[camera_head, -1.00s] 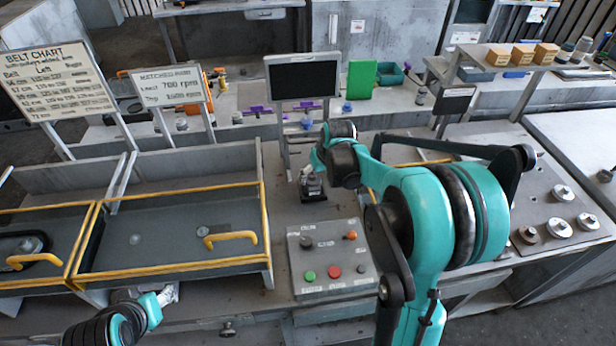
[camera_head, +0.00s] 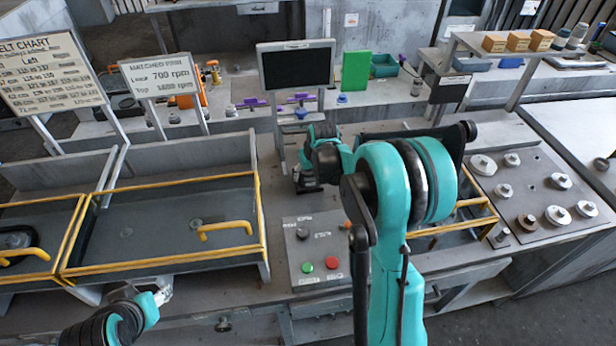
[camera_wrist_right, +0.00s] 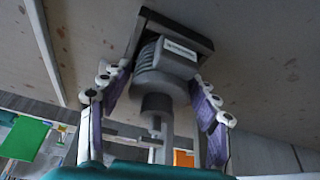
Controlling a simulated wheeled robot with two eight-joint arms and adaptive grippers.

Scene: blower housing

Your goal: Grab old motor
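The old motor is a grey ribbed cylinder with a pale label block and a dark base plate; it fills the middle of the right wrist view (camera_wrist_right: 163,72). In the head view the motor (camera_head: 306,184) stands on the bench below the screen, partly hidden by my right gripper (camera_head: 318,160). In the right wrist view, my right gripper (camera_wrist_right: 161,82) has its two purple-padded fingers spread, one on each side of the motor. The fingertips are very close to it; contact is not clear. My left gripper (camera_head: 164,294) is low at the front left, away from the motor, its fingers too small to judge.
A control box (camera_head: 318,252) with green and red buttons sits in front of the motor. The screen (camera_head: 296,68) stands behind it. A yellow-edged tray (camera_head: 160,264) lies to the left. A plate with round metal parts (camera_head: 508,200) lies to the right.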

